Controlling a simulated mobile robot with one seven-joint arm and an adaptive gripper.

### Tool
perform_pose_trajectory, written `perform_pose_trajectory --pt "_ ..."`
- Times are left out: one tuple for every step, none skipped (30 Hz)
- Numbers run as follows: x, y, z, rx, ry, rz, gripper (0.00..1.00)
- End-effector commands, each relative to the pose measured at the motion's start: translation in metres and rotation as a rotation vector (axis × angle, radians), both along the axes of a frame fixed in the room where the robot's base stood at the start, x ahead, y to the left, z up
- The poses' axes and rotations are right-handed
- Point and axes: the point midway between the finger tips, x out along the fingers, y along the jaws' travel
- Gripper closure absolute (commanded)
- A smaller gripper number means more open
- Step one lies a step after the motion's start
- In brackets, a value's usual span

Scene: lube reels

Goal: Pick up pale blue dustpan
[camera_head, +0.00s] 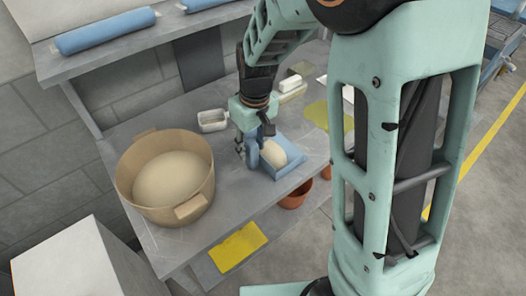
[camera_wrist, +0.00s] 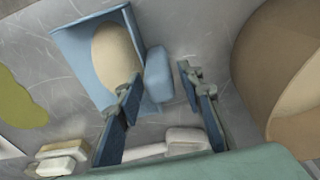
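The pale blue dustpan (camera_head: 288,168) lies on the grey bench, right of the big tan tub, with a cream oval object (camera_head: 275,152) in it. In the wrist view, the dustpan (camera_wrist: 72,48) is at upper left and its short thick handle (camera_wrist: 158,75) points toward the picture's middle. My gripper (camera_head: 249,152) is down at the dustpan's handle end. In the wrist view, my gripper (camera_wrist: 158,80) is open, its fingers on either side of the handle with a visible gap at right. I cannot tell whether the left finger touches it.
The tan tub (camera_head: 140,150) stands close on the left. A white container (camera_head: 212,116), pale blocks (camera_head: 291,86) and a green cloth (camera_head: 318,113) lie behind and right. A terracotta pot (camera_head: 294,198) and yellow cloth (camera_head: 238,246) are lower down. An upper shelf (camera_head: 130,40) overhangs the back.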

Motion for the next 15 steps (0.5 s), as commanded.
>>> perform_pose_trajectory --pt "0.0001 0.0000 0.0002 0.000 0.000 0.000 0.73" --pt "0.0001 0.0000 0.0002 0.000 0.000 0.000 0.77" --pt "0.0001 0.0000 0.0003 0.000 0.000 0.000 0.81" --pt "0.0001 0.0000 0.0003 0.000 0.000 0.000 0.84" --pt "0.0001 0.0000 0.0003 0.000 0.000 0.000 0.88" --pt "0.0001 0.0000 0.0003 0.000 0.000 0.000 0.92" --pt "0.0001 0.0000 0.0003 0.000 0.000 0.000 0.95" --pt "0.0001 0.0000 0.0003 0.000 0.000 0.000 0.99" --pt "0.0001 -0.0001 0.0004 0.000 0.000 0.000 1.00" --pt "0.0001 -0.0001 0.0004 0.000 0.000 0.000 1.00" --pt "0.0001 -0.0001 0.0004 0.000 0.000 0.000 1.00" --pt "0.0001 -0.0001 0.0004 0.000 0.000 0.000 1.00" --pt "0.0001 -0.0001 0.0004 0.000 0.000 0.000 1.00" --pt "0.0002 0.0000 0.0004 0.000 0.000 0.000 1.00" --pt "0.0004 0.0000 0.0007 0.001 -0.001 0.000 1.00"
